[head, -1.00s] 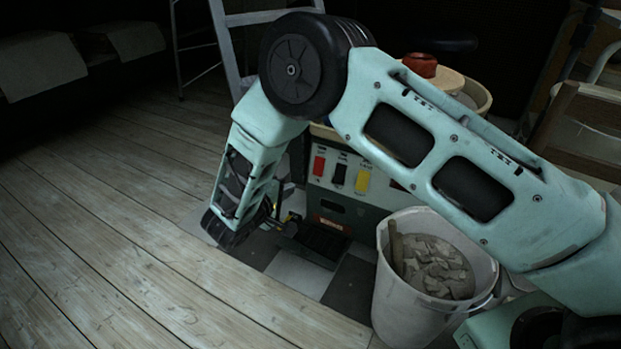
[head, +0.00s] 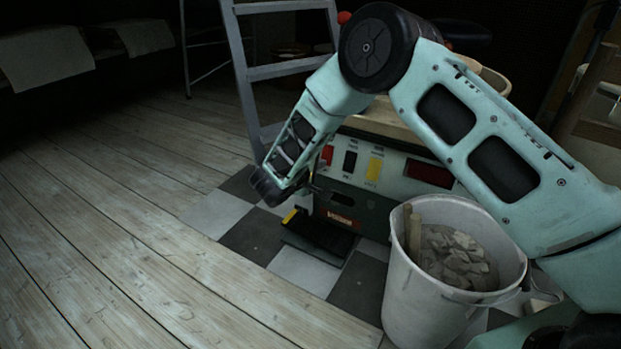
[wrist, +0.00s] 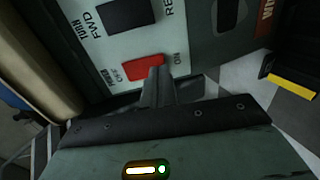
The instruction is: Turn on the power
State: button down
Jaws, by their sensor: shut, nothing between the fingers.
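The red power switch (head: 327,154) is at the left of the pale front panel (head: 404,178) of the pottery wheel machine. In the wrist view the red switch (wrist: 138,67) lies between an "OFF" label on the left and an "ON" label on the right. My gripper (wrist: 158,72) is shut and empty, its fingertips overlapping the switch's ON-side end. I cannot tell whether they touch it. In the head view my gripper (head: 318,189) is close to the panel, just below the red switch. The black FWD/REV switch (wrist: 127,14) is beside the red one.
A black pedal (head: 318,235) lies on checkered tiles below. A white bucket of clay pieces (head: 403,290) stands at front right. A ladder (head: 245,80) stands behind; the wooden floor at left is clear.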

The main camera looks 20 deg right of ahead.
jog(key=shift+w+d+f, duration=0.15)
jog(key=shift+w+d, duration=0.2)
jog(key=shift+w+d+f, duration=0.1)
jog(key=shift+f, duration=0.05)
dwell(0.3)
jog(key=shift+r, duration=0.85)
